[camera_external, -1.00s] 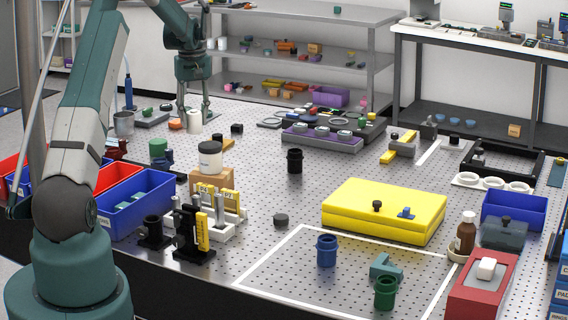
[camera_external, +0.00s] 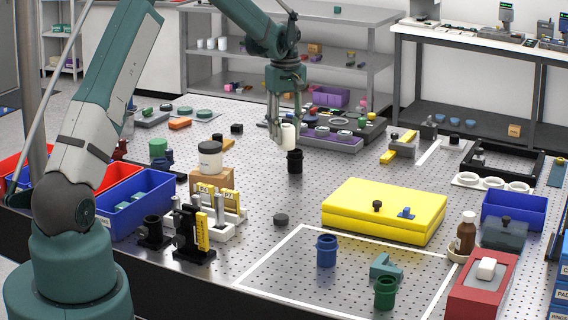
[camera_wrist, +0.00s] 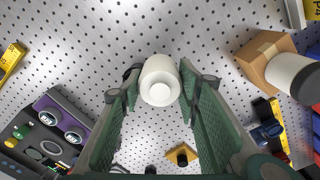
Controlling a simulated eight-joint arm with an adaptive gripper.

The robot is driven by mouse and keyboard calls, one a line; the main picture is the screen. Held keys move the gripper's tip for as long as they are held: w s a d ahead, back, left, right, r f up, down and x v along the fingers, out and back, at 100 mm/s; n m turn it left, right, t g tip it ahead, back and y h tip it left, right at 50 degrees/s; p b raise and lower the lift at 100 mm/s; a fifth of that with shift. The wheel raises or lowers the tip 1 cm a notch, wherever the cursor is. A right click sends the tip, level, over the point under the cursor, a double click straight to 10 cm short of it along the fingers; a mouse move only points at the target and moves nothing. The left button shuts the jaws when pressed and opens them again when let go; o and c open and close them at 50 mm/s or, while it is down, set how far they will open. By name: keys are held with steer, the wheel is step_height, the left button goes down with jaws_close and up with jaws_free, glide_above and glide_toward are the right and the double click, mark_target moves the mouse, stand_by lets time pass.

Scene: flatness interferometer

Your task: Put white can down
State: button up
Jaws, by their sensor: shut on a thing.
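The white can (camera_external: 288,137) is held upright between the fingers of my gripper (camera_external: 286,124), which is shut on it. In the wrist view the white can (camera_wrist: 160,82) sits between the two green fingertips, its round end facing the camera. It appears held above the perforated table (camera_external: 255,170). In the external view it shows just above and partly in front of or behind the black cup (camera_external: 295,164); the depth between them is hard to tell. A dark shape beside the can in the wrist view is partly hidden.
A cardboard box with a white-bodied, dark-lidded jar (camera_external: 210,157) stands to the left. A purple tray (camera_external: 330,142) is just right of the gripper. A yellow case (camera_external: 385,210) lies to the front right.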

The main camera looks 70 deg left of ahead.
steer(key=w+d, duration=0.7)
steer(key=d, duration=0.5)
steer(key=shift+w+n, duration=0.15)
steer(key=shift+n, duration=0.15)
steer(key=shift+f+p, duration=0.45)
steer(key=shift+f, duration=2.65)
steer(key=shift+f, duration=1.85)
steer(key=shift+f, duration=0.2)
steer(key=o, duration=1)
steer(key=shift+c, duration=0.2)
